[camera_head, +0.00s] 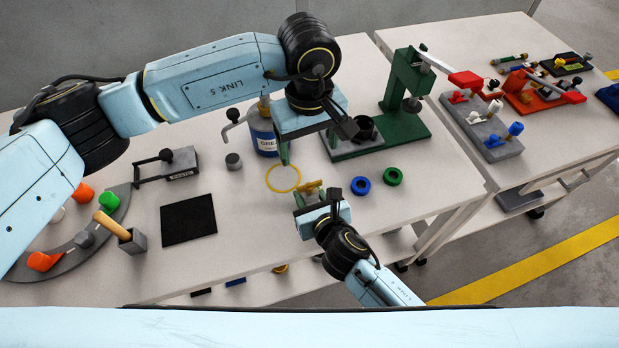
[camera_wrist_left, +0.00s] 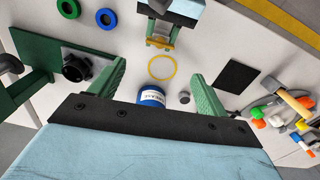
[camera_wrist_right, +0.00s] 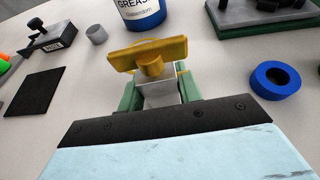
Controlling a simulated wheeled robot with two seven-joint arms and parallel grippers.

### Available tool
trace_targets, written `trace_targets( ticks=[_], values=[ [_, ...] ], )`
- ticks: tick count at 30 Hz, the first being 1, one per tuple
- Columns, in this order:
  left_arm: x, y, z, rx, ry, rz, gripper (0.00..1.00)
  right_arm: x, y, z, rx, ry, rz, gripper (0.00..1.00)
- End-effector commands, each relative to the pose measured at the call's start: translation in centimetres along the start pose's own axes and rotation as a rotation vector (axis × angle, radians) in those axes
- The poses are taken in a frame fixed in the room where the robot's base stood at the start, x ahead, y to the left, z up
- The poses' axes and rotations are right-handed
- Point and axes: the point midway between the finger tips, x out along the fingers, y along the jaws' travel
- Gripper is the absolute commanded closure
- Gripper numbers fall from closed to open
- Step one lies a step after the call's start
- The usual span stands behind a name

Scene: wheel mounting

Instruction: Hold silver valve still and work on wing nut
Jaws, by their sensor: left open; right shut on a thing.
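The silver valve (camera_wrist_right: 160,97) is between the green fingers of my right gripper (camera_head: 310,196), which is shut on it. The yellow wing nut (camera_wrist_right: 150,54) sits on the valve, its bar spread across the top. The wing nut also shows in the head view (camera_head: 309,187) and near the top of the left wrist view (camera_wrist_left: 161,42). My left gripper (camera_wrist_left: 160,88) is open and empty. In the head view it hangs above the table, higher up and slightly left of the wing nut, apart from it. The fingers partly hide the valve body.
A yellow ring (camera_head: 283,178) lies on the table beside the blue grease can (camera_head: 263,135). Blue (camera_head: 360,186) and green (camera_head: 392,176) rings lie to the right. A green press (camera_head: 405,95) stands behind. A black mat (camera_head: 188,219) and curved grey rack (camera_head: 85,240) are left.

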Motion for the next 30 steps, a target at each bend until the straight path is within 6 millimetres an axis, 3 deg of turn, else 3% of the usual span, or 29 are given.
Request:
trace_targets(
  ticks=[5,21,30],
  values=[
    [1.1,0.0,0.0,0.030,-0.001,-0.008,0.24,0.0,0.0,-0.1,0.000,0.001,-0.001,0.94],
    [10.6,0.0,0.0,0.028,-0.001,-0.007,0.24,0.0,0.0,-0.1,0.000,0.001,-0.001,0.94],
    [11.9,0.0,-0.1,0.028,0.002,-0.005,0.24,0.0,0.0,-0.1,0.000,0.001,-0.001,0.94]
  ],
)
